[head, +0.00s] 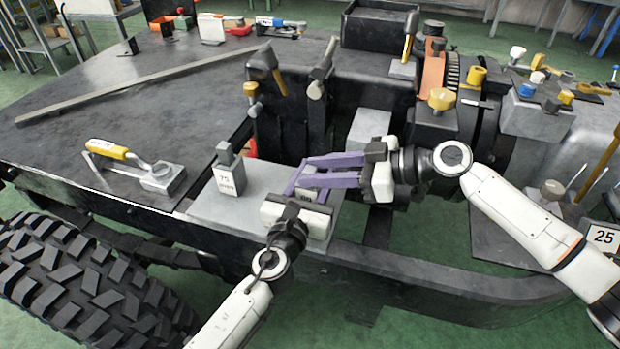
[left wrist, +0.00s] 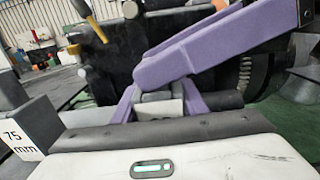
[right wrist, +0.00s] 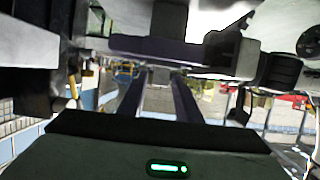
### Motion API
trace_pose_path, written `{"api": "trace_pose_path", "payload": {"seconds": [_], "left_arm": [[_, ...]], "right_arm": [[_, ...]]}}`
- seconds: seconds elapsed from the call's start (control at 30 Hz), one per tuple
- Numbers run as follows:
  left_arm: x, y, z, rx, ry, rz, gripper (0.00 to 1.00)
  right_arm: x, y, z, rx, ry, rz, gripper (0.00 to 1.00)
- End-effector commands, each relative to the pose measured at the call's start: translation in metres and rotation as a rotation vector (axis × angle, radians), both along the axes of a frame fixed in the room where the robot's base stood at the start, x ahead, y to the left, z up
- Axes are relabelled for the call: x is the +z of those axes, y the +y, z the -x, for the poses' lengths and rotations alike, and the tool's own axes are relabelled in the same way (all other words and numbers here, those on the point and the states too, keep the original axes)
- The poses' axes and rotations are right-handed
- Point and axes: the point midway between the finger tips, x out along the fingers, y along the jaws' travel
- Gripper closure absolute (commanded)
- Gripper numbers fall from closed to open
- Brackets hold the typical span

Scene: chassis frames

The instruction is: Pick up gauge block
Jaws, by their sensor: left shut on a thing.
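A small grey block (head: 308,194), likely a gauge block, sits between the purple fingers of my left gripper (head: 305,188). The left gripper is shut on it, low over the grey plate. The block also shows in the left wrist view (left wrist: 158,106), partly hidden by the fingers. A second gauge block (head: 228,178), labelled 75 mm, stands upright on the plate to the left; its label shows in the left wrist view (left wrist: 22,135). My right gripper (head: 305,172) comes in from the right with its fingers apart and empty, crossing close to the left gripper's fingers.
The grey plate (head: 205,205) lies on the black chassis. A yellow-handled tool (head: 110,150) lies left of it. Upright black parts with a hammer-like tool (head: 265,65) stand behind. A large tyre (head: 80,285) is at front left. Several knobs and fittings crowd the right.

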Motion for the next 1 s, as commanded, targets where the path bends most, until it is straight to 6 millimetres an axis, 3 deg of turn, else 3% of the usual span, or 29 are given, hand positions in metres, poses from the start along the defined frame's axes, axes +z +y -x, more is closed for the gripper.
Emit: {"api": "trace_pose_path", "payload": {"seconds": [0.03, 0.17, 0.47, 1.0], "left_arm": [[-0.001, 0.0, 0.0, 0.001, 0.002, -0.002, 0.87], [-0.001, 0.0, 0.0, 0.001, 0.002, -0.002, 0.87], [-0.001, 0.001, 0.0, 0.001, 0.002, -0.002, 0.87], [-0.001, 0.0, 0.0, 0.0, 0.002, -0.002, 0.87]], "right_arm": [[0.0, 0.0, 0.0, 0.0, 0.0, 0.0, 0.78], [0.0, 0.0, 0.0, 0.0, 0.0, 0.0, 1.0], [0.004, 0.0, 0.0, 0.0, -0.002, 0.0, 1.0], [0.093, 0.0, 0.0, 0.001, -0.004, -0.002, 1.0]]}}
